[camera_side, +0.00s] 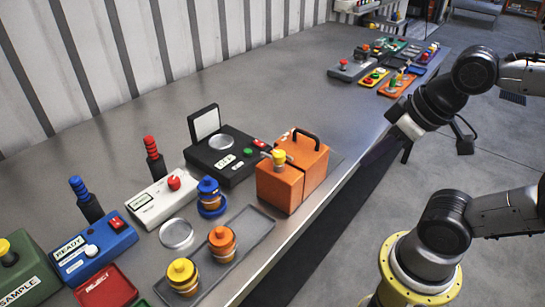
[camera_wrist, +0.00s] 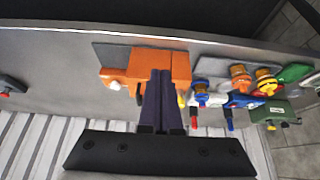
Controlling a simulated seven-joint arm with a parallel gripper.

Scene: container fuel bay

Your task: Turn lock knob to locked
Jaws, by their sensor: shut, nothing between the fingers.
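An orange box (camera_side: 280,186) with a black handle stands near the table's front edge. A yellow knob (camera_side: 279,156) sits on its top left part, and I cannot read a lock label on it. The orange box (camera_wrist: 180,66) also shows in the wrist view, partly hidden behind my fingers, with a bit of the yellow knob (camera_wrist: 182,100) beside them. My gripper (camera_side: 374,158) is shut and empty, to the right of the box and apart from it. Its dark fingers (camera_wrist: 161,72) lie side by side in the wrist view.
A black device (camera_side: 218,158) with a raised lid stands left of the box. A white box (camera_side: 160,200), a blue READY box (camera_side: 95,250) and a grey tray (camera_side: 255,232) with ringed pieces lie front left. More small devices (camera_side: 385,65) stand far back. The table's middle is clear.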

